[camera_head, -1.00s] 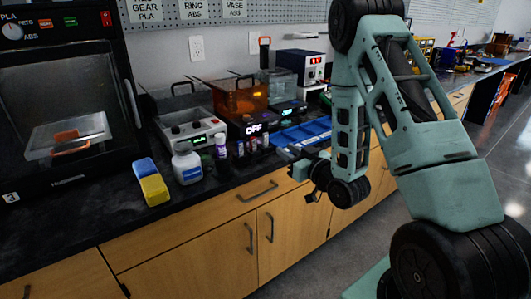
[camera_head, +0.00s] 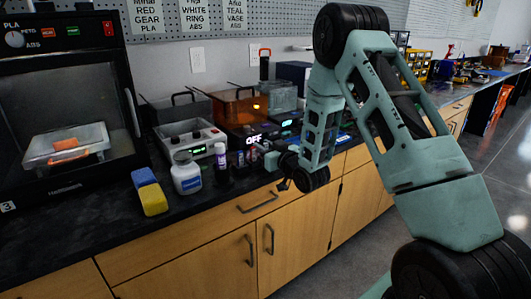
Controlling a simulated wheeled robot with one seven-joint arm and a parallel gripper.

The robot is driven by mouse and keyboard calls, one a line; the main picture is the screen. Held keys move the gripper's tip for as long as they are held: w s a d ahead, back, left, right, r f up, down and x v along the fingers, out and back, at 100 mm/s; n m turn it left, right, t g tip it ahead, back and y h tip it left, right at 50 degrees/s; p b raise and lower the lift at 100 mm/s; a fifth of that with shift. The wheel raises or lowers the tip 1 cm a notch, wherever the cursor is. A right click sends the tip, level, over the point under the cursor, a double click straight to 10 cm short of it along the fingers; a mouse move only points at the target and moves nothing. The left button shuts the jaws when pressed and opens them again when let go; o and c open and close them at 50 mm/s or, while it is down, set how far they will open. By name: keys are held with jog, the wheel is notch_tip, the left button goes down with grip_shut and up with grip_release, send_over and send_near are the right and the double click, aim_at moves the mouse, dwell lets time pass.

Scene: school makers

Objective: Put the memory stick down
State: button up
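My gripper (camera_head: 280,168) is at the end of my teal arm, over the front edge of the dark counter, just right of the small bottles. It is small, dark and partly hidden by my wrist, so its opening does not show. I cannot make out a memory stick in it or on the counter. The dark counter top (camera_head: 100,212) is bare at its front left.
A blue and yellow sponge (camera_head: 150,192), a white bottle (camera_head: 186,174) and several small bottles (camera_head: 221,162) stand near the counter's front. A 3D printer (camera_head: 65,100) is at left. An orange-walled tank (camera_head: 232,108) stands behind.

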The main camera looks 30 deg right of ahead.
jog(key=shift+w, duration=0.65)
grip_shut()
